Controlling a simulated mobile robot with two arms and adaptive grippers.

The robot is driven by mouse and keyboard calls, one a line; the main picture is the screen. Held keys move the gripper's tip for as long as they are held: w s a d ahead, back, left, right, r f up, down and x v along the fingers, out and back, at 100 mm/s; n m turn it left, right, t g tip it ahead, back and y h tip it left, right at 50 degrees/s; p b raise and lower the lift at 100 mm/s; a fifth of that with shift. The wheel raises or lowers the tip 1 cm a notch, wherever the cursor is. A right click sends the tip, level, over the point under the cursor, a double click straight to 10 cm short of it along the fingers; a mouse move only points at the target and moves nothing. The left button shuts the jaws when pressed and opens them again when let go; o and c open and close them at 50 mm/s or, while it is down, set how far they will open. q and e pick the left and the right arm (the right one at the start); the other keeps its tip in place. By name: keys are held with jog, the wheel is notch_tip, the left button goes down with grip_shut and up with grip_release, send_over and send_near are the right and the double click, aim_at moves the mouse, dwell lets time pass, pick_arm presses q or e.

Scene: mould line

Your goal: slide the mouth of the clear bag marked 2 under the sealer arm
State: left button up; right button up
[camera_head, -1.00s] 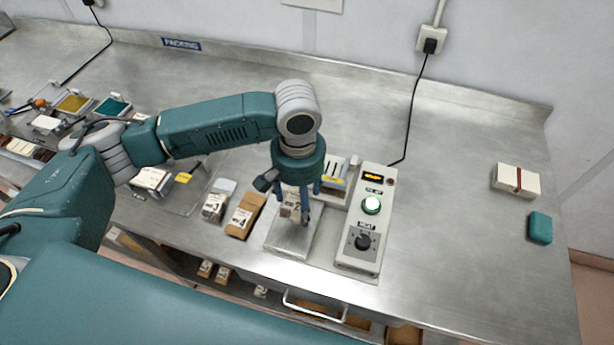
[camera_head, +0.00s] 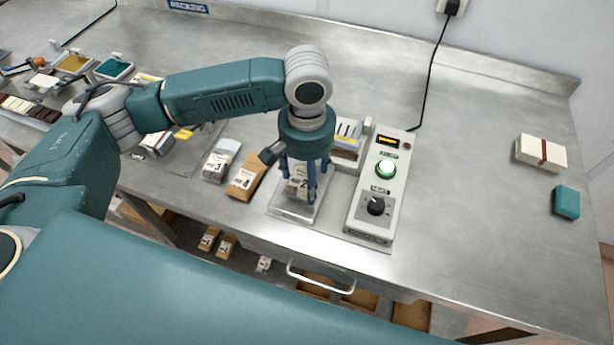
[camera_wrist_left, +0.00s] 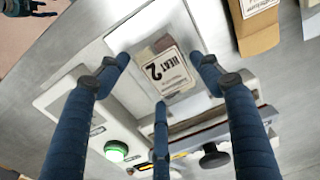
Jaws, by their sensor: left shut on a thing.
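The clear bag marked 2 (camera_head: 296,192) is on the pale metal plate in front of the sealer, partly hidden by my fingers. In the left wrist view the bag (camera_wrist_left: 166,72) shows its printed label and brown contents. My left gripper (camera_head: 305,190) points down and is shut on the bag. The sealer (camera_head: 368,208) is a white box with a lit green button and a black knob. The sealer arm (camera_wrist_left: 205,128) lies close beyond the bag in the left wrist view. I cannot tell whether the bag's mouth is under it. My right gripper is out of view.
A bag marked 3 (camera_head: 221,160) and a brown bag marked 4 (camera_head: 246,178) stand left of the plate. A cream box (camera_head: 541,152) and a teal block (camera_head: 566,202) lie at the right. The counter between them and the sealer is clear.

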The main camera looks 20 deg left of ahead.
pick_arm(q)
jog(key=w+p, duration=0.1)
jog(key=w, duration=0.2)
jog(key=shift+p, duration=0.4)
jog(key=shift+w+d+f, duration=0.1)
jog(key=shift+w+f, duration=0.05)
jog(key=shift+w, duration=0.7)
jog(key=shift+p, duration=0.9)
jog(key=shift+f+p, duration=0.15)
jog(key=shift+p, duration=1.15)
dwell(0.7)
jog(key=o, duration=1.2)
jog(key=shift+s, duration=0.1)
